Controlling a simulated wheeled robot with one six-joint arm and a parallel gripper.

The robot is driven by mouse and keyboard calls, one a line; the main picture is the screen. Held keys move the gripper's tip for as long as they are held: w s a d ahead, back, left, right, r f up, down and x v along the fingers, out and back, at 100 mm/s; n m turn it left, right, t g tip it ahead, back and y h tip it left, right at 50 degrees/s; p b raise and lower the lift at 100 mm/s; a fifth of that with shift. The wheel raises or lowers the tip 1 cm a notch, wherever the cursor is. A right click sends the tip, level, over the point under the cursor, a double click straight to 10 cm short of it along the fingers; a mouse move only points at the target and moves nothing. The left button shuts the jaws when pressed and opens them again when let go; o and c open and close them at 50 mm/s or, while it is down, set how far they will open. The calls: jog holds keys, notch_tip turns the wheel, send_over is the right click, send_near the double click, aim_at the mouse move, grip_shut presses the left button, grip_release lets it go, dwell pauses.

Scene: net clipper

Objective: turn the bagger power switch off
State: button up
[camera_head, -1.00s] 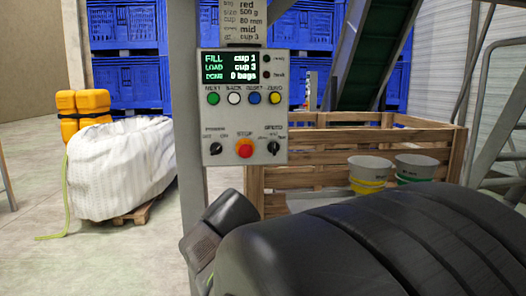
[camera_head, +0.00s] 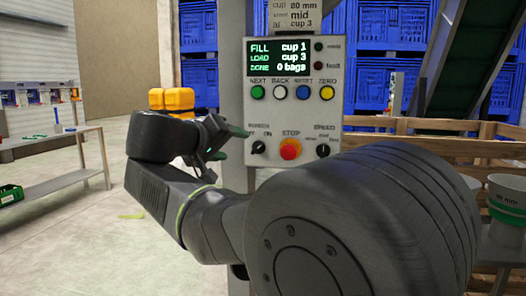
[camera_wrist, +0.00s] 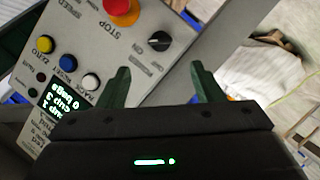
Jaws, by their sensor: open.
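The power switch (camera_head: 258,147) is a small black knob at the lower left of the grey control panel (camera_head: 285,108). It also shows in the wrist view (camera_wrist: 160,41), upside down, just beyond and between my fingertips. I cannot tell surely which mark its pointer faces. My gripper (camera_head: 232,143) is open, with two dark green fingers, just left of the switch in the head view. In the wrist view my gripper (camera_wrist: 160,70) has nothing between its fingers, and the fingertips look apart from the knob.
A red stop button (camera_head: 290,149) and a speed knob (camera_head: 323,150) sit right of the switch. Coloured buttons and a screen (camera_head: 275,58) are above. A wooden crate (camera_head: 440,147) stands behind on the right. A bench (camera_head: 55,185) stands at the far left.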

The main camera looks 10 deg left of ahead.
aim_at(256, 149)
jog(key=b+x, duration=0.1)
jog(key=x, duration=1)
jog(key=shift+b, duration=0.3)
jog(key=c, duration=1)
